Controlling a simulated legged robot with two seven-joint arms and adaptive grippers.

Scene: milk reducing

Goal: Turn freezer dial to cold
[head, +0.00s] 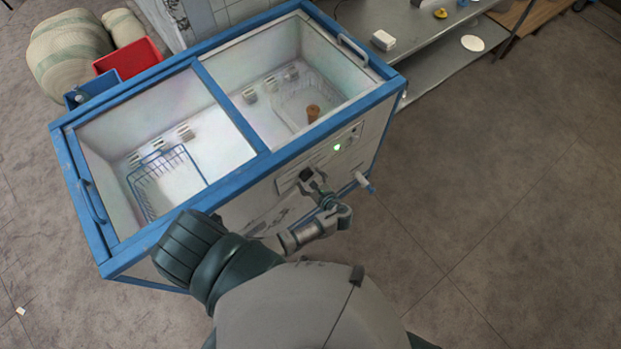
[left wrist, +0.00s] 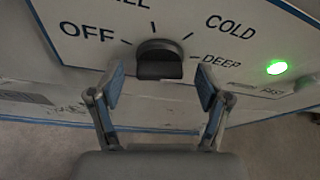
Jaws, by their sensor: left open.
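The freezer (head: 232,108) is a chest with a blue frame and clear sliding lids. Its dark dial (head: 306,174) is on the front panel; the left wrist view shows the black dial (left wrist: 158,60) close up. OFF is printed left of it, COLD to the upper right and DEEP to the right. I cannot tell which mark the dial points to. My left gripper (head: 314,187) is at the panel by the dial. In the left wrist view, its open fingers (left wrist: 160,88) are apart, just below and either side of the dial, with nothing between them.
A green light (left wrist: 277,67) glows right of the dial. The floor at right is clear.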

